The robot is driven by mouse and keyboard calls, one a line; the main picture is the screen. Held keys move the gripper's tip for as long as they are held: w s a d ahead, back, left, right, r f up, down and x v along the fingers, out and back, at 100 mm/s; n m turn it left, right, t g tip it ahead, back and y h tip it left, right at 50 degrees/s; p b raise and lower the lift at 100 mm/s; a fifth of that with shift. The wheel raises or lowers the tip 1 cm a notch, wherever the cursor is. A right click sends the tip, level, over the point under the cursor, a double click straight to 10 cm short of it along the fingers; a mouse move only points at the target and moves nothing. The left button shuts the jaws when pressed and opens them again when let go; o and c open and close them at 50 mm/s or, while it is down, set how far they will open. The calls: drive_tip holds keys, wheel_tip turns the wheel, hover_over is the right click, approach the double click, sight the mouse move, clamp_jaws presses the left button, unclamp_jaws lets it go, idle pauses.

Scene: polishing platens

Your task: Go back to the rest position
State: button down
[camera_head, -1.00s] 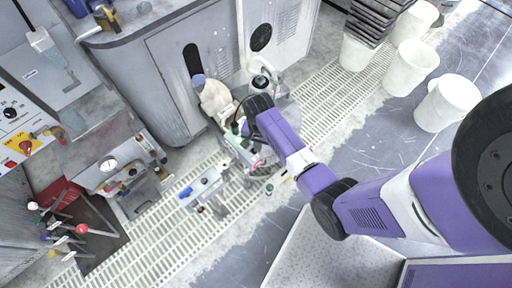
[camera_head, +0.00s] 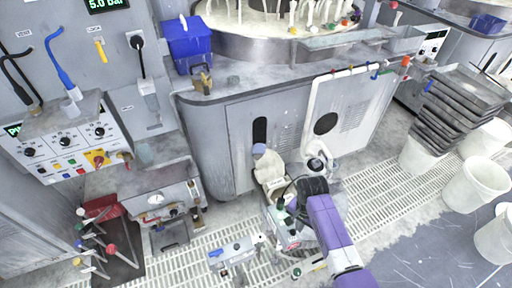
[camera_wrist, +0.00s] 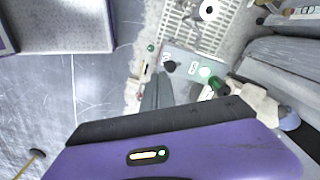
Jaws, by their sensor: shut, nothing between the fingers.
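My gripper (camera_wrist: 158,82) shows in the wrist view as narrow grey fingers close together, with nothing between them. They point over the floor beside a small grey unit (camera_wrist: 190,65) with green and dark knobs. In the head view my purple arm comes up from the bottom right. Its dark end is in front of the small machine (camera_head: 282,222) by the polishing cabinet, and the fingers cannot be made out there.
The large grey cabinet (camera_head: 225,140) stands behind my arm. A control panel (camera_head: 70,140) and a bench with a gauge (camera_head: 155,198) are at left. White buckets (camera_head: 475,185) and stacked dark trays (camera_head: 455,110) stand at right. Open floor (camera_head: 425,245) lies at lower right.

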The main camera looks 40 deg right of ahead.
drive_tip(key=w+d+r+n+t+h, duration=0.3)
drive_tip(key=w+d+r+t, duration=0.15)
drive_tip(key=w, duration=0.45)
drive_tip(key=s+a+r+n+t+h+b, duration=0.1)
drive_tip(key=a+r+n+t, duration=0.2)
drive_tip(key=a+r+t, duration=0.25)
drive_tip(key=s+a+r+n+t+y+b, duration=0.1)
drive_tip(key=s+a+r+n+t+b, duration=0.45)
drive_tip(key=s+a+r, duration=1.05)
drive_tip(key=s+a+r+n+y, duration=0.1)
drive_tip(key=s+r+n+y, duration=0.1)
drive_tip(key=s, duration=0.8)
drive_tip(key=shift+s+a+n+g+y, duration=0.3)
drive_tip(key=shift+a+n+g+y, duration=0.15)
drive_tip(key=shift+n, duration=0.4)
